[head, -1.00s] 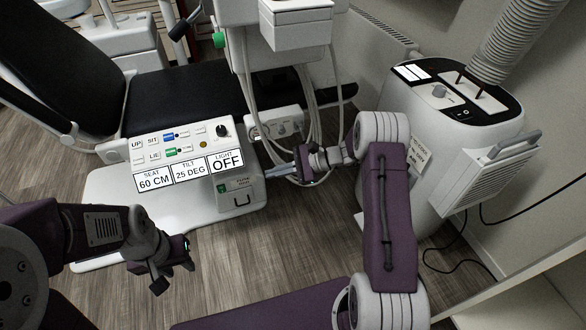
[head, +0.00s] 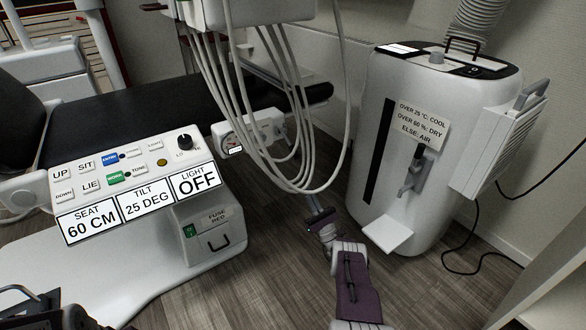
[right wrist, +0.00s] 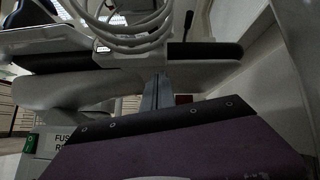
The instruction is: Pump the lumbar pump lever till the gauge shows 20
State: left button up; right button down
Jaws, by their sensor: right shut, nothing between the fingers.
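A white box with a small round gauge (head: 230,141) sits on the side of the chair, behind the control panel. The gauge's reading is too small to tell. In the right wrist view, a black lever (right wrist: 187,26) stands up beyond the dark seat edge; I cannot tell whether it is the pump lever.
Several white hoses (head: 291,181) hang in front of the chair side. The control panel (head: 137,165) shows seat 60 cm, tilt 25 deg, light off. A white air unit (head: 400,215) stands at the right. Wood floor (head: 270,270) is clear between them.

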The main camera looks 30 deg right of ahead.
jog(key=shift+w, duration=0.15)
jog(key=b, duration=0.3)
send_near(290, 144)
jog(key=w, duration=0.2)
jog(key=w+r, duration=0.1)
jog(key=w, duration=0.1)
jog(key=shift+a, duration=0.1)
